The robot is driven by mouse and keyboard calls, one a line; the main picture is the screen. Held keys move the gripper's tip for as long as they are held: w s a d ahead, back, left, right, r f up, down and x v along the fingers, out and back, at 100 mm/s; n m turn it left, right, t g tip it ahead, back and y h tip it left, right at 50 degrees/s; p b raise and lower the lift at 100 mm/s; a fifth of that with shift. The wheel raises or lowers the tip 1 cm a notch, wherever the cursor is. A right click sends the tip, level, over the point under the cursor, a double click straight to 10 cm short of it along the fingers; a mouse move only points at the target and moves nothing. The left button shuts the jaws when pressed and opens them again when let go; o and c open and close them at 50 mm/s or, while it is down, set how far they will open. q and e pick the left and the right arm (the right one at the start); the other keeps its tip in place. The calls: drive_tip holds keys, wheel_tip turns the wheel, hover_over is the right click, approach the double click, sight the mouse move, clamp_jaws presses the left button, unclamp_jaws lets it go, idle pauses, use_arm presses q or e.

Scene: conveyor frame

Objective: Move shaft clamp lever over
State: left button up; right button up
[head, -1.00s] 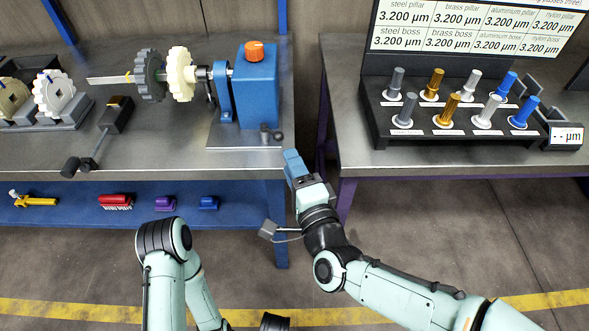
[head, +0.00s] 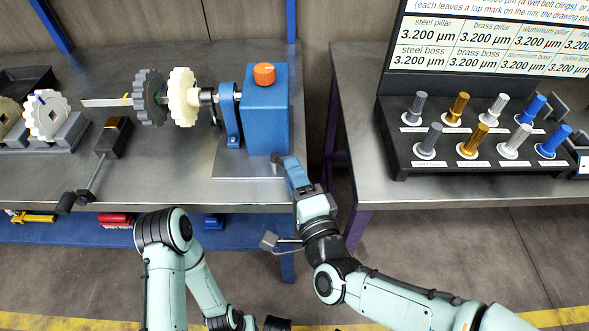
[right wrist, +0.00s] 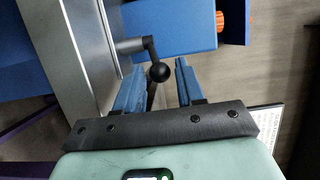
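A small grey lever with a black ball knob (right wrist: 159,72) sits at the front corner of the blue housing's base plate. I take it for the shaft clamp lever. In the head view its grey end (head: 277,163) shows beside my right fingertips, which partly hide it. My right gripper (head: 290,165) has blue fingers and reaches to the table's front edge by the lever. In the right wrist view the right gripper (right wrist: 157,75) is open, with the knob between its fingers and a visible gap on each side. My left arm is folded low; its fingers do not show.
The blue housing (head: 266,115) with an orange knob (head: 264,73) carries a shaft with a cream gear (head: 183,97) and a dark gear (head: 150,97). A dark rack (head: 400,160) of pillars is on the right table, across a gap.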

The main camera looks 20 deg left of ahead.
drive_tip(key=shift+w+a, duration=0.1)
drive_tip(key=shift+w, duration=0.1)
drive_tip(key=c, duration=0.5)
drive_tip(key=shift+s, duration=0.1)
drive_tip(key=shift+c, duration=0.4)
drive_tip(key=shift+s, duration=0.15)
drive_tip(key=shift+s+a, duration=0.55)
drive_tip(key=shift+s, duration=0.1)
